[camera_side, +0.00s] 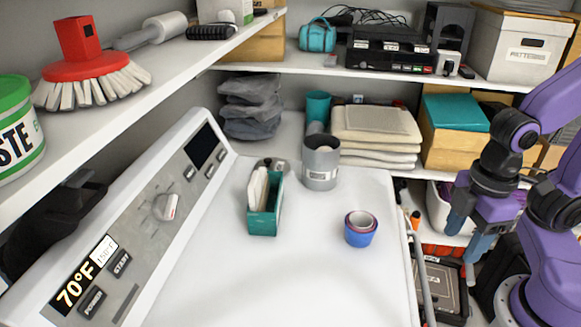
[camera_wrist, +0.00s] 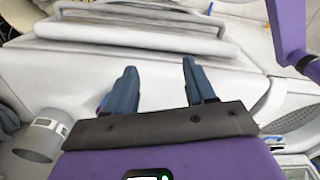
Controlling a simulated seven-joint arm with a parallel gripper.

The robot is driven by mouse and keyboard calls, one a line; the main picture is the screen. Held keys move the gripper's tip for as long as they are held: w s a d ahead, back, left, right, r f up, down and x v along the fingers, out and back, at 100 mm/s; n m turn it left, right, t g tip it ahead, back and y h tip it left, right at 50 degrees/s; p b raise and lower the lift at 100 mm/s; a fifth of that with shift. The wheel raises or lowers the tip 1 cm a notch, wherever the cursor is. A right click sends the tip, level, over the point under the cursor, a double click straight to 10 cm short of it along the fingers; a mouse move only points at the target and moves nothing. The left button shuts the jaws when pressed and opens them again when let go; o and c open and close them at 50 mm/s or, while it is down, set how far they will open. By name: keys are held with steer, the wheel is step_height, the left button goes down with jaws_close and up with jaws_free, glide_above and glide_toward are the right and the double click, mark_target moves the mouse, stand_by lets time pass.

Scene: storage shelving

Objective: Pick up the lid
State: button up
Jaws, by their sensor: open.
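I cannot make out a lid for certain in either view. A grey canister (camera_side: 320,163) with a pale label stands upright on the white machine top, and a similar grey cylinder (camera_wrist: 42,137) shows at the left of the wrist view. A small blue cup (camera_side: 360,236) with a reddish rim and a pale inside stands nearer the right edge. My gripper (camera_side: 470,230) is off the right side of the machine top, apart from these things. In the wrist view my gripper (camera_wrist: 160,66) has its two blue fingers spread with nothing between them.
A green box (camera_side: 263,222) holding pale flat items stands left of the canister. Folded cloths (camera_side: 378,135) and a wooden box (camera_side: 452,142) are behind. Shelves overhang the left and back. The front of the machine top is clear.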

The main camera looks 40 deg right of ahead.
steer(key=w+a+r+m+y, duration=0.1)
steer(key=w+a+r+m, duration=0.1)
steer(key=w+a+m, duration=0.4)
steer(key=w+a+r+m+t, duration=0.1)
steer(key=w+a+r+m, duration=0.1)
steer(key=w+m, duration=0.75)
steer(key=w+a+r+m+y, duration=0.1)
steer(key=w+a+r+m, duration=0.15)
steer(key=w+m, duration=0.55)
steer(key=m+t, duration=0.3)
steer(key=m, duration=1.6)
glide_above(268, 159)
steer(key=s, duration=0.2)
steer(key=f, duration=0.6)
steer(key=d+f, duration=0.1)
steer(key=f, duration=0.2)
steer(key=shift+f, duration=0.15)
steer(key=shift+x, duration=2.65)
steer(key=shift+s+d+f, duration=0.1)
steer(key=shift+s+d, duration=0.05)
steer(key=shift+s, duration=0.05)
